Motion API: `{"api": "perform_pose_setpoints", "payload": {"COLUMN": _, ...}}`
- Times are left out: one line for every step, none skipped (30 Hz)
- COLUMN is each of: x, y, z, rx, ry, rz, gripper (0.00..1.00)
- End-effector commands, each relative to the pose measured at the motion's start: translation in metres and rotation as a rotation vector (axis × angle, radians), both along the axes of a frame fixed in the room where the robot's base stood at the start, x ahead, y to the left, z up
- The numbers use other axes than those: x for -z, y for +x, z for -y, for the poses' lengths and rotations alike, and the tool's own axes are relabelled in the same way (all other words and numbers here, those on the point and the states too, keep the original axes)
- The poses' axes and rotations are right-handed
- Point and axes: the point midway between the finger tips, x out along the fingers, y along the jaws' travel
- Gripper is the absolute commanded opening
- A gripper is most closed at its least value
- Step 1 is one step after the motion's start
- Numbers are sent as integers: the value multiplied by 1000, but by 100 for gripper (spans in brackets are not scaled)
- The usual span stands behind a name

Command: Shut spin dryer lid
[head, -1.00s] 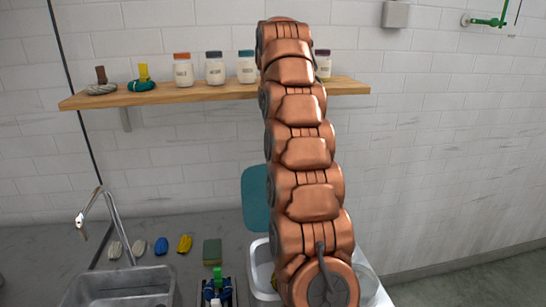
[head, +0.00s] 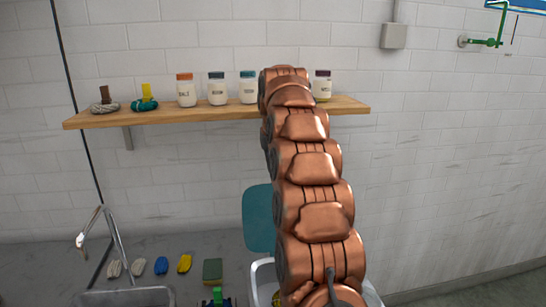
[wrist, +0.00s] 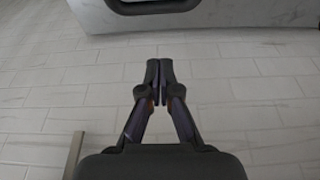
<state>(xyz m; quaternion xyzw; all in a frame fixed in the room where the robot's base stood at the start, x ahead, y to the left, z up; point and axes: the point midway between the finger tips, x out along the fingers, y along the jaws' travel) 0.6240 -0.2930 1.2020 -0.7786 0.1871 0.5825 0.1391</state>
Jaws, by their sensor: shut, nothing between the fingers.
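The spin dryer's teal lid (head: 258,218) stands raised, nearly upright, against the wall behind the dryer in the head view. The white dryer body (head: 262,272) shows only in part below it; my copper arm covers its right side. Something yellowish shows inside its opening. My gripper (wrist: 159,68) is shut and empty in the wrist view, with pale tiles behind it and apart from anything. In the head view my arm hides the gripper, so its distance from the lid cannot be told.
A wooden shelf (head: 150,117) with several jars and small wool skeins spans the wall behind my arm. A sink with a tap (head: 100,225), small skeins and a green sponge (head: 212,271) are at left. A pale grey body (wrist: 200,18) with a dark-edged recess crosses the wrist view's top.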

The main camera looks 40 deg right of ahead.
Motion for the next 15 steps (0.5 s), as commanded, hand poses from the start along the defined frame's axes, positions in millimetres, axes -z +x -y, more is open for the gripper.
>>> {"api": "perform_pose_setpoints", "payload": {"x": 3, "y": 1, "z": 1, "rx": 0, "ry": 0, "rz": -1, "gripper": 0}}
{"api": "perform_pose_setpoints", "payload": {"x": 5, "y": 1, "z": 1, "rx": 0, "ry": 0, "rz": 0, "gripper": 0}}
{"api": "perform_pose_setpoints", "payload": {"x": 9, "y": 2, "z": 1, "rx": 0, "ry": 0, "rz": -1, "gripper": 0}}
{"api": "perform_pose_setpoints", "payload": {"x": 12, "y": 3, "z": 2, "rx": 0, "ry": 1, "rz": -2, "gripper": 0}}
{"api": "perform_pose_setpoints", "payload": {"x": 16, "y": 4, "z": 2, "rx": 0, "ry": 1, "rz": -3, "gripper": 0}}
{"api": "perform_pose_setpoints", "payload": {"x": 20, "y": 5, "z": 3, "rx": 0, "ry": 1, "rz": -3, "gripper": 0}}
{"api": "perform_pose_setpoints", "payload": {"x": 23, "y": 6, "z": 3, "rx": 0, "ry": 1, "rz": -2, "gripper": 0}}
{"api": "perform_pose_setpoints", "payload": {"x": 26, "y": 7, "z": 4, "rx": 1, "ry": 1, "rz": -2, "gripper": 0}}
{"api": "perform_pose_setpoints", "payload": {"x": 30, "y": 7, "z": 4, "rx": 1, "ry": 1, "rz": -2, "gripper": 0}}
{"api": "perform_pose_setpoints", "payload": {"x": 33, "y": 8, "z": 5, "rx": 1, "ry": 1, "rz": -2, "gripper": 0}}
{"api": "perform_pose_setpoints", "payload": {"x": 31, "y": 6, "z": 3, "rx": 1, "ry": 0, "rz": 0, "gripper": 0}}
{"api": "perform_pose_setpoints", "payload": {"x": 31, "y": 3, "z": 2, "rx": 1, "ry": 0, "rz": 1, "gripper": 0}}
{"api": "perform_pose_setpoints", "payload": {"x": 31, "y": 2, "z": 1, "rx": 1, "ry": 0, "rz": 1, "gripper": 0}}
{"api": "perform_pose_setpoints", "payload": {"x": 30, "y": 0, "z": 0, "rx": 1, "ry": -1, "rz": 2, "gripper": 0}}
{"api": "perform_pose_setpoints", "payload": {"x": 29, "y": -2, "z": -1, "rx": 1, "ry": -1, "rz": 3, "gripper": 0}}
